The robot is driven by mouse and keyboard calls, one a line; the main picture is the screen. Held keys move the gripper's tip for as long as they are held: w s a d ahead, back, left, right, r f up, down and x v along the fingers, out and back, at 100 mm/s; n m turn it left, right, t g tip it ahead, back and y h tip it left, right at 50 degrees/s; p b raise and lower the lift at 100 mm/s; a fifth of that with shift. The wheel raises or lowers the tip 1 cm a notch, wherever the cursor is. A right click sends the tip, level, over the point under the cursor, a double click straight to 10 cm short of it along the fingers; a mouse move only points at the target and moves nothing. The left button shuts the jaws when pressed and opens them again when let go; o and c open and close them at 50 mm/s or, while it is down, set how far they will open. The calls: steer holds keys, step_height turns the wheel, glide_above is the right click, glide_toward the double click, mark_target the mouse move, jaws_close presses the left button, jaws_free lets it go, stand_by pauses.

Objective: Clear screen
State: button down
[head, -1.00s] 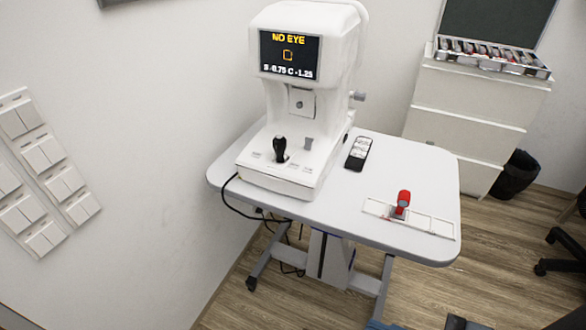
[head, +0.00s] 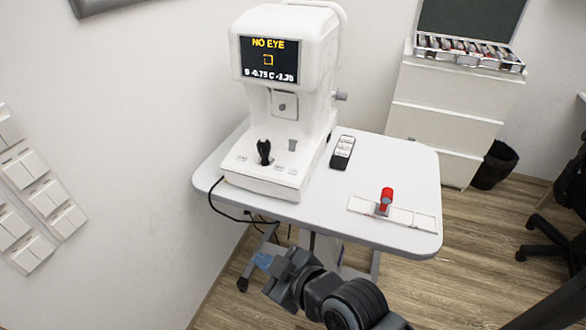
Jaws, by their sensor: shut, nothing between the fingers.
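The screen (head: 269,60) is on the upper front of a white eye-test machine (head: 300,108). It reads "NO EYE" in yellow, with a small yellow square outline and a line of white figures beginning with S below. A black joystick (head: 264,151) stands on the machine's base, with small marked keys beside it. My gripper (head: 262,262) is low in the picture, in front of the table's near edge and below the machine. It is shut and holds nothing. It is apart from the machine. Its fingertips are small in the view.
The white table (head: 405,165) also bears a black remote (head: 342,153) and a red-topped item (head: 386,198) on a flat white frame (head: 414,219). A black cable (head: 214,205) hangs over the left edge. Drawers (head: 440,118) and a bin (head: 494,165) stand behind right. Wall switches (head: 38,195) are at left.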

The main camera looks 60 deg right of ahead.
steer(key=w+d+r+n, duration=0.1)
steer(key=w+d, duration=0.5)
steer(key=d, duration=0.1)
step_height(320, 180, up, 7)
steer(key=n+g+p, duration=0.2)
steer(key=n+g, duration=0.1)
steer(key=n, duration=0.3)
glide_above(293, 171)
steer(key=s+a, duration=0.1)
steer(key=a, duration=0.1)
steer(key=f+b, duration=0.2)
steer(key=f, duration=0.1)
steer(key=f+b, duration=0.2)
steer(key=d+f+b, duration=0.1)
steer(key=f+b, duration=0.2)
steer(key=shift+d+f, duration=0.1)
steer(key=shift+f, duration=0.25)
steer(key=shift+f+b, duration=0.4)
